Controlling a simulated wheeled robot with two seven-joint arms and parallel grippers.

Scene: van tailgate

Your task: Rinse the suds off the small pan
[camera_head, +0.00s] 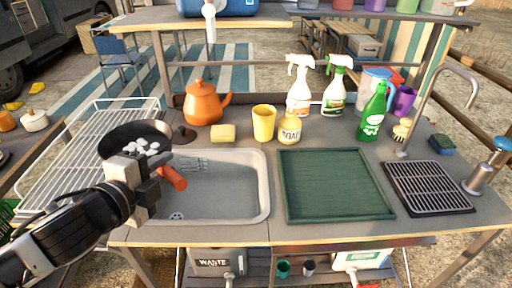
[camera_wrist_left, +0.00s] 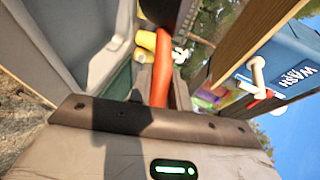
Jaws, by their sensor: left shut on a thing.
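The small dark pan (camera_head: 128,137) has several white clumps of suds (camera_head: 146,147) in it and an orange handle (camera_head: 172,177). My left gripper (camera_head: 152,178) is shut on the handle and holds the pan over the left rim of the grey sink (camera_head: 235,208). In the left wrist view the handle (camera_wrist_left: 162,65) runs up between the fingers. A blue container (camera_head: 228,6) with a white tap (camera_head: 209,22) stands on the shelf above. It is marked WASH in the left wrist view (camera_wrist_left: 290,68). My right gripper is not in view.
A white wire rack (camera_head: 75,150) is left of the sink. An orange kettle (camera_head: 202,103), yellow sponge (camera_head: 222,133), yellow cup (camera_head: 264,122) and spray bottles (camera_head: 299,88) stand behind it. A green tray (camera_head: 335,185) and a curved faucet (camera_head: 440,72) over a grate (camera_head: 428,187) are right.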

